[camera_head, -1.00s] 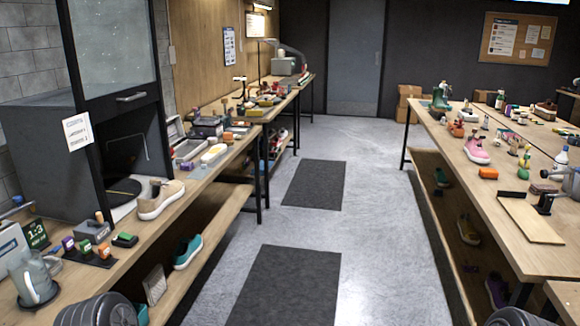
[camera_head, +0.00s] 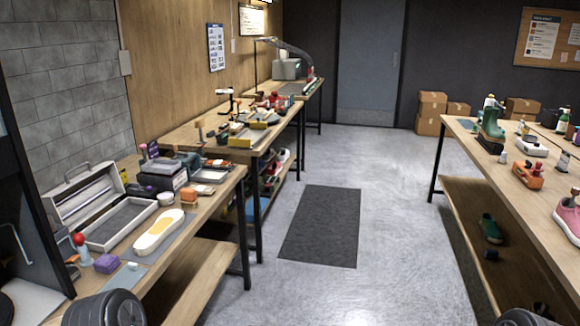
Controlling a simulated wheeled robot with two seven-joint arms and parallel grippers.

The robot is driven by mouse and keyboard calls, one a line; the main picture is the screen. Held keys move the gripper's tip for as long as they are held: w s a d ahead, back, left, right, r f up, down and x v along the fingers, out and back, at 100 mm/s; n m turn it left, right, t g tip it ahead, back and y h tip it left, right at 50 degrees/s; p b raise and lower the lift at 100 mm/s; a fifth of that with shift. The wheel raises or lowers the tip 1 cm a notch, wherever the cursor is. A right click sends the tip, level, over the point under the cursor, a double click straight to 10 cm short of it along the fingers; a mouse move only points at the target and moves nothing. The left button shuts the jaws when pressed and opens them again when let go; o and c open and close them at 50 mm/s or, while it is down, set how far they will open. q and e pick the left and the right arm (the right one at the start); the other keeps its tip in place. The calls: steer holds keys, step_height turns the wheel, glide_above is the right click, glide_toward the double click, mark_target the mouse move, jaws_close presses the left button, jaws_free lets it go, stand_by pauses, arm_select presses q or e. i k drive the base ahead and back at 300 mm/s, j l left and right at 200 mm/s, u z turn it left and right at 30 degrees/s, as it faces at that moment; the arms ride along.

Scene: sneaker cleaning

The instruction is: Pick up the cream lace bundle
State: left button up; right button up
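I cannot pick out the cream lace bundle for sure in the head view; the small things on the benches are too small to tell apart. A pale shoe sole with a yellow patch (camera_head: 158,232) lies near the front of the left bench. A small white round thing (camera_head: 166,198) sits just behind it. Neither gripper shows. Only dark rounded parts of my own arms show at the bottom left and bottom right edges.
An open grey case (camera_head: 118,222) stands on the near left bench (camera_head: 205,222). A farther left bench (camera_head: 190,135) holds several tools. The right bench (camera_head: 530,190) carries a green boot (camera_head: 491,124) and a pink shoe (camera_head: 568,218). The aisle with a dark mat (camera_head: 322,226) is clear.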

mark_target(202, 190)
steer(key=i, duration=2.4)
steer(key=i+u, duration=0.25)
steer(key=k, duration=0.1)
